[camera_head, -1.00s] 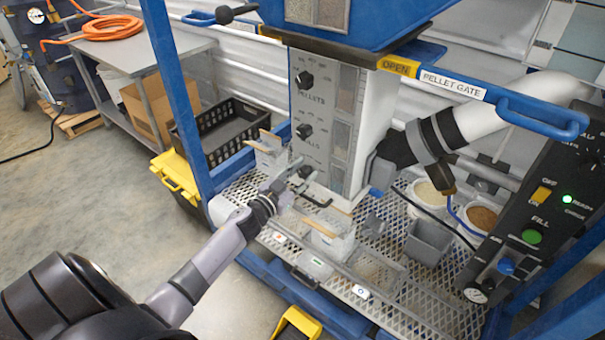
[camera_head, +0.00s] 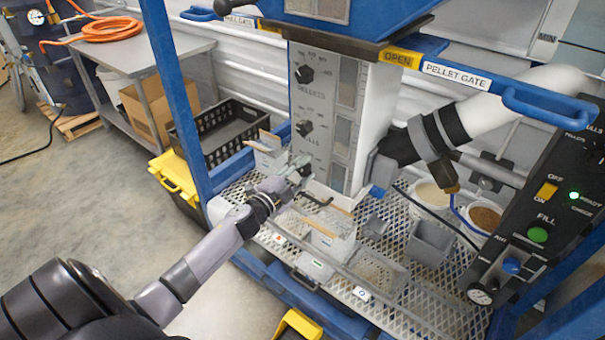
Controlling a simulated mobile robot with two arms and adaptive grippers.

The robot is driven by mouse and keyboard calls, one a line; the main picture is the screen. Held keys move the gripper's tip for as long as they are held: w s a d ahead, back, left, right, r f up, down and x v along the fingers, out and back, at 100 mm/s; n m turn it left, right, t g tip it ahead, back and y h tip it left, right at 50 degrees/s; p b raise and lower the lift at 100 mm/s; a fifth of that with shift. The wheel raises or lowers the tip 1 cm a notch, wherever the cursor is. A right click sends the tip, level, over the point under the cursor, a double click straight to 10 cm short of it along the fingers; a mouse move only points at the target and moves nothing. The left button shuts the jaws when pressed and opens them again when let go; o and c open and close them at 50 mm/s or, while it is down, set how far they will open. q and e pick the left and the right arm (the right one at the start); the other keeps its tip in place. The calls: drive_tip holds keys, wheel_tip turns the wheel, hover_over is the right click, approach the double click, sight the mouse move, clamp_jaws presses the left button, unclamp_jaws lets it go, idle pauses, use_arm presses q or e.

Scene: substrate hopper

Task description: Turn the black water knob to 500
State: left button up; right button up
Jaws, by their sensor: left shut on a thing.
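The grey control panel (camera_head: 322,128) stands upright on the front of the hopper. It carries a black knob labelled PELLETS (camera_head: 304,74) at the top and a second black knob (camera_head: 304,128) below it. My left gripper (camera_head: 300,170) is at the panel's lower part, below both of these knobs. It is shut on a small dark knob (camera_head: 306,171), the black water knob by its place, mostly hidden by the fingers. Its label and pointer setting cannot be read. My right gripper is not in view.
A white pipe with a black collar (camera_head: 447,128) is right of the panel. A black control box (camera_head: 545,215) stands far right, and a blue post (camera_head: 172,85) left.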

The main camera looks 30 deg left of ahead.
use_arm(q)
drive_tip(key=shift+m+b, duration=0.6)
drive_tip(key=shift+m, duration=1.7)
drive_tip(key=o, duration=1.2)
drive_tip(key=shift+c, duration=0.2)
